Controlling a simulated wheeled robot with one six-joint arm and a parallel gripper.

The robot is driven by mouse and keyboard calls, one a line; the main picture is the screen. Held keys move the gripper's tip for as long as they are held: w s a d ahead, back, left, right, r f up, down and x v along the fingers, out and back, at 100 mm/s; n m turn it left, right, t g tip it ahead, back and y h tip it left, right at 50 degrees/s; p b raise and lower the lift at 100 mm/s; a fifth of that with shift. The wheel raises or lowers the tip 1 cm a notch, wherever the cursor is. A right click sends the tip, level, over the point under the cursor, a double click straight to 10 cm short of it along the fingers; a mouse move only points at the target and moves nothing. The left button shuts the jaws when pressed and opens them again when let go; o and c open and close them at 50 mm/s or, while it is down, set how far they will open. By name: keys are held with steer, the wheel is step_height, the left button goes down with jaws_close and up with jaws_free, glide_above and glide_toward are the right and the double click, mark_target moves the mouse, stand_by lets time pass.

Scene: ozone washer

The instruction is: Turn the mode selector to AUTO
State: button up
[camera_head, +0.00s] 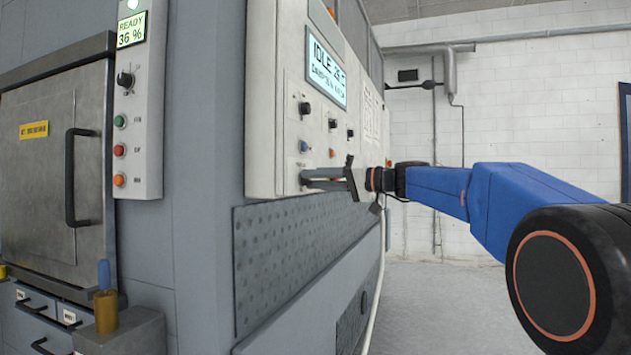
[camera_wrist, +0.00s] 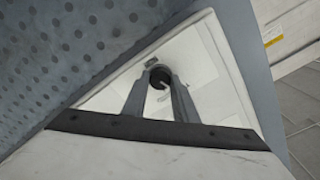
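A black round knob (camera_wrist: 160,77) with a pale pointer-like mark shows on a white panel in the wrist view. I take it for the mode selector, but no label is readable and its setting cannot be told. My gripper (camera_wrist: 160,82) has its two grey fingers apart, one on each side of the knob; I cannot tell whether they touch it. In the head view, my gripper (camera_head: 306,178) reaches from the right to the lower part of the white control panel (camera_head: 263,100).
The panel carries a display (camera_head: 326,75) reading IDLE, a black knob (camera_head: 305,108) and a blue button (camera_head: 304,146). A perforated grey plate (camera_head: 290,250) lies below. A side panel (camera_head: 140,100) with several controls and a steel door (camera_head: 50,150) stand left. Floor at right is clear.

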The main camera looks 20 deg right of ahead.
steer(key=shift+m, duration=0.3)
steer(key=m, duration=0.3)
steer(key=shift+m, duration=2.2)
steer(key=o, duration=1.1)
steer(key=shift+d, duration=0.1)
